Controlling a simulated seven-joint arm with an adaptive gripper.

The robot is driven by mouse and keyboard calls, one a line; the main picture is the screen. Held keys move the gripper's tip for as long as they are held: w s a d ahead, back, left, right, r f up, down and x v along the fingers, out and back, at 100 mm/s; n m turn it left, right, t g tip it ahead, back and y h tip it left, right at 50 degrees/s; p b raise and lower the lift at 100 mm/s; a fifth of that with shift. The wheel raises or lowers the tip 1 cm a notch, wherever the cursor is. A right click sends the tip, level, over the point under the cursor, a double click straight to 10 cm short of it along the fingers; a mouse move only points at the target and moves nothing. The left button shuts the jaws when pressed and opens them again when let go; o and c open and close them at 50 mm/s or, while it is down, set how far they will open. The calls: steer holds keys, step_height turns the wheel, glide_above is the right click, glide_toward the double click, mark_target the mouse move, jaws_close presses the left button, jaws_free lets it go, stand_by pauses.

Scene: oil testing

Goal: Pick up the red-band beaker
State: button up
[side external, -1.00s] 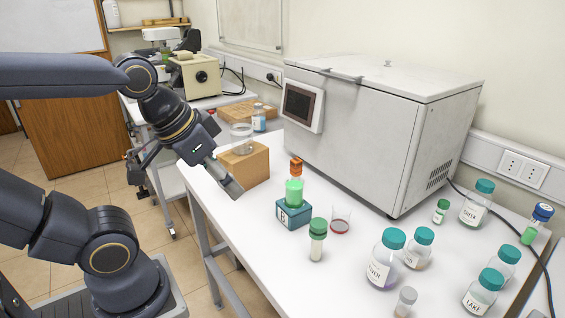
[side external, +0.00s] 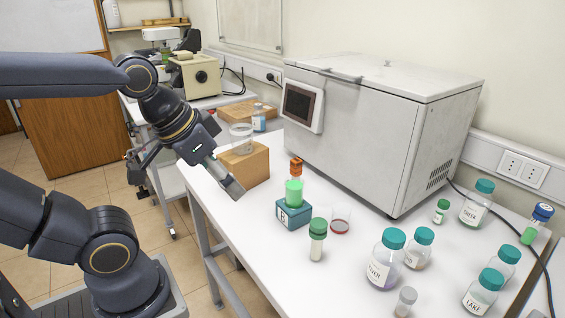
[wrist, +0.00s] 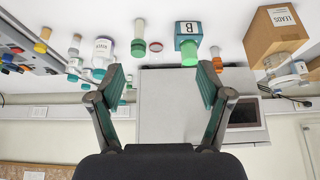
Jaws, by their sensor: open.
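The red-band beaker is the small clear beaker (side external: 340,221) with red at its base, standing on the white bench in the side view. It sits right of the teal block marked B (side external: 293,215) and behind a green-capped vial (side external: 317,238). In the wrist view, which is upside down, it shows as a small red-rimmed circle (wrist: 155,46). My gripper (side external: 231,187) is left of the beaker, near the wooden box, and well apart from it. In the wrist view the two fingers (wrist: 161,78) are spread with nothing between them.
A wooden box (side external: 244,166) bears clear glassware (side external: 241,138). Several teal-capped bottles (side external: 383,262) stand at the right. A large white machine (side external: 370,130) bounds the back. The bench front left (side external: 235,225) is clear.

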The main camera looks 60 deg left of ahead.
steer(key=w+r+n, duration=0.1)
steer(key=w+r, duration=0.3)
steer(key=r, duration=0.3)
steer(key=g, duration=0.5)
glide_above(340, 220)
steer(key=w+a, duration=0.1)
steer(key=a, duration=0.1)
step_height(340, 220, down, 10)
steer(key=shift+n+g, duration=0.3)
steer(key=shift+n, duration=0.1)
steer(key=f, duration=1.5)
steer(key=shift+w+d, duration=0.2)
steer(key=shift+d, duration=0.1)
steer(key=f, duration=0.5)
steer(key=shift+w+f, duration=0.2)
steer(key=shift+f, duration=0.2)
